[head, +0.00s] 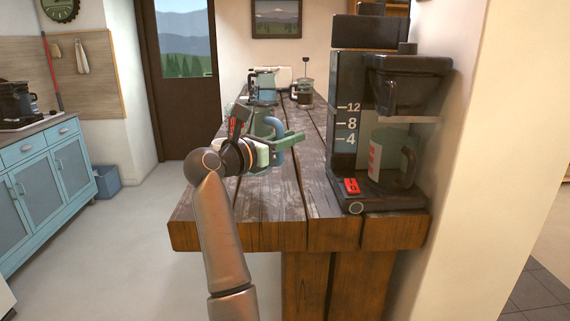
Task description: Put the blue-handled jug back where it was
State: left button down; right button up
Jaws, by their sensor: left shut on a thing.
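The blue-handled jug (262,121) is a greenish glass jug at the near middle of the wooden table. Its blue handle (279,128) faces me. My left gripper (277,147) is shut on the handle. The gripper hides part of the jug's lower side, so I cannot tell whether its base touches the table. My right gripper is not in view.
A black coffee maker (345,110) with a dark-handled glass jug (390,158) stands at the table's right. A blue-grey jug (263,88) and a press pot (303,94) stand farther back.

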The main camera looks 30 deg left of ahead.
pick_arm(q)
jog(key=f, duration=0.2)
jog(key=w+a+f, duration=0.1)
jog(key=f, duration=0.1)
jog(key=w+f+b, duration=0.1)
jog(key=f, duration=0.1)
jog(key=shift+a, duration=0.4)
jog(key=shift+s, duration=0.1)
jog(key=c, duration=1.2)
grip_release()
jog(key=shift+f, duration=0.2)
jog(key=shift+c, duration=0.2)
jog(key=o, duration=0.5)
